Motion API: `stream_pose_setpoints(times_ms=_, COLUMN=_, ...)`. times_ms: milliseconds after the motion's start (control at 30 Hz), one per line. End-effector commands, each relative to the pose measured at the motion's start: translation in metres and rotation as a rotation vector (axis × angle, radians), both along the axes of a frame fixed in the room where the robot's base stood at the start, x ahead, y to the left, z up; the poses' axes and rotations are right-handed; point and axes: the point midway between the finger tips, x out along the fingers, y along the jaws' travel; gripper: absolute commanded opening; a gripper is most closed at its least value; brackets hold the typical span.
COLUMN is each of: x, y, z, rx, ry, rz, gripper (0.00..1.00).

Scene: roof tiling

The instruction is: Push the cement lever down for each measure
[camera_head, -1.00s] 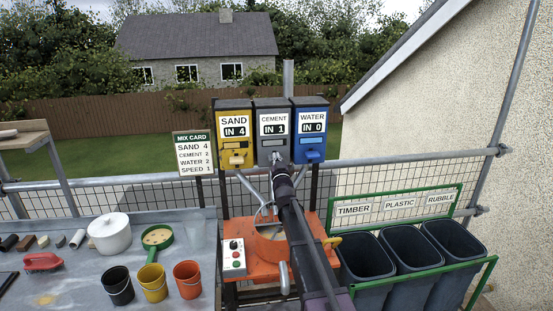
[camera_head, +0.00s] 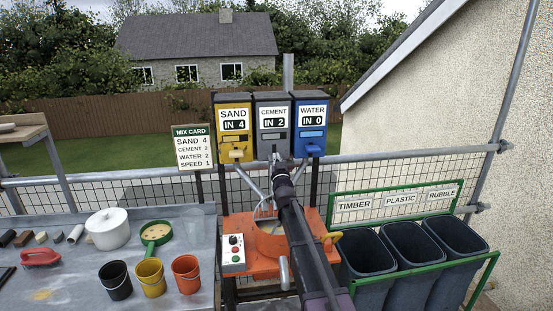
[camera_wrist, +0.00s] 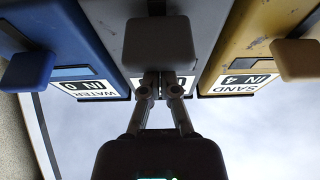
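The grey cement dispenser (camera_head: 273,112) stands between the yellow sand dispenser (camera_head: 234,115) and the blue water dispenser (camera_head: 311,112). Its display reads IN 2; sand reads IN 4 and water IN 0. The mix card (camera_head: 193,147) lists sand 4, cement 2, water 2, speed 1. My gripper (camera_head: 276,160) is at the foot of the cement dispenser and hides much of its lever there. The wrist view, upside down, shows the grey cement lever (camera_wrist: 155,47) just past my fingertips (camera_wrist: 159,78), which are together with nothing between them. Whether they touch the lever is unclear.
The orange mixer (camera_head: 250,262) with its control box (camera_head: 233,253) sits below the dispensers, partly behind my arm. The bench (camera_head: 70,282) at left holds buckets, a white pot and a green sieve. Three dark bins (camera_head: 408,250) stand at right.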

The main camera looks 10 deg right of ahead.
Motion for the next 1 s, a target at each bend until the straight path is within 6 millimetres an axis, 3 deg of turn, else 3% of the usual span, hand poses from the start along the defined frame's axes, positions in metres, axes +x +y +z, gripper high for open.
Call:
stream_pose_setpoints(times_ms=700, x=-0.001, y=0.000, z=0.045, rx=0.000, ry=-0.003, rz=0.000, gripper=0.00)
stream_pose_setpoints(times_ms=1000, x=-0.044, y=0.000, z=0.024, rx=0.000, ry=-0.004, rz=0.000, gripper=0.00)
